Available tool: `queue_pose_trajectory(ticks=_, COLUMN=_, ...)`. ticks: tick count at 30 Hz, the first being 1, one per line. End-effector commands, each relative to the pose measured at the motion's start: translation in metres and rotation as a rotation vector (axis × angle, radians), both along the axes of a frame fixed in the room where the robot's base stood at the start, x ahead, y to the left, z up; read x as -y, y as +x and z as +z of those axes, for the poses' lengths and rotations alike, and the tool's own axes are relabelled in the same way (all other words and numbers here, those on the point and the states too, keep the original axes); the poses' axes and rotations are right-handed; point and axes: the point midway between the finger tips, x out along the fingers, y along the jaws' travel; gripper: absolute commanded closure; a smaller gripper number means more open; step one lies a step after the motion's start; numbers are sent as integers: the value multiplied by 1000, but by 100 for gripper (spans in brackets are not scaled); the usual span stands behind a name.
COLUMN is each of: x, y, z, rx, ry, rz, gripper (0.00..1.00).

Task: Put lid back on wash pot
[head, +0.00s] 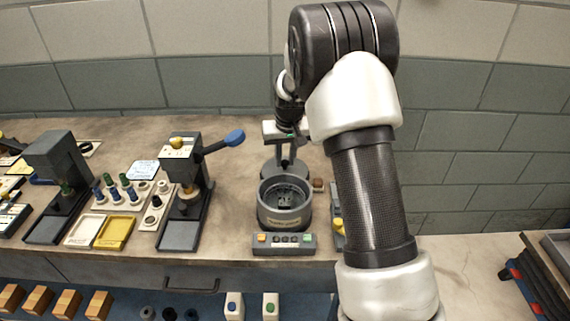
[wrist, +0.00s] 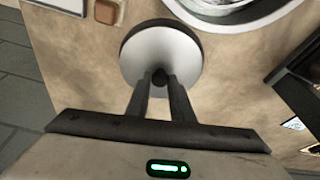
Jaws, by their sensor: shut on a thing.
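The wash pot (head: 284,217) is a round grey open pot on the bench, with a dark basket-like inside showing. In the wrist view its rim (wrist: 205,22) shows at the top right. The lid is a round disc with a dark edge, just behind the pot in the head view (head: 270,172) and under my gripper in the wrist view (wrist: 150,52). My gripper (wrist: 160,82) is shut on the lid's small dark knob. In the head view my gripper (head: 285,158) is above the lid. I cannot tell whether the lid touches the bench.
A control panel (head: 284,244) stands in front of the pot. A small brown block (head: 318,184) lies to its right, near the lid. A lever press (head: 182,190) with a blue handle stands to the left. A tiled wall rises behind the bench.

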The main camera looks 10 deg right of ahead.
Motion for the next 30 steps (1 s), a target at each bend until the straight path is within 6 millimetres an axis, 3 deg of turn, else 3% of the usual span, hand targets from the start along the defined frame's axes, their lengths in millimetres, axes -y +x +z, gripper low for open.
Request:
queue_pose_trajectory(ticks=6, x=0, y=1, z=47, rx=7, ry=-1, rz=0, gripper=100)
queue_pose_trajectory(ticks=15, x=-2, y=-7, z=95, rx=4, ry=4, rz=-3, gripper=100)
queue_pose_trajectory(ticks=20, x=-9, y=-43, z=120, rx=1, ry=15, rz=-10, gripper=100)
queue_pose_trajectory(ticks=24, x=-19, y=-87, z=138, rx=0, ry=19, rz=-11, gripper=100)
queue_pose_trajectory(ticks=30, x=-29, y=-138, z=151, rx=2, ry=9, rz=-5, gripper=100)
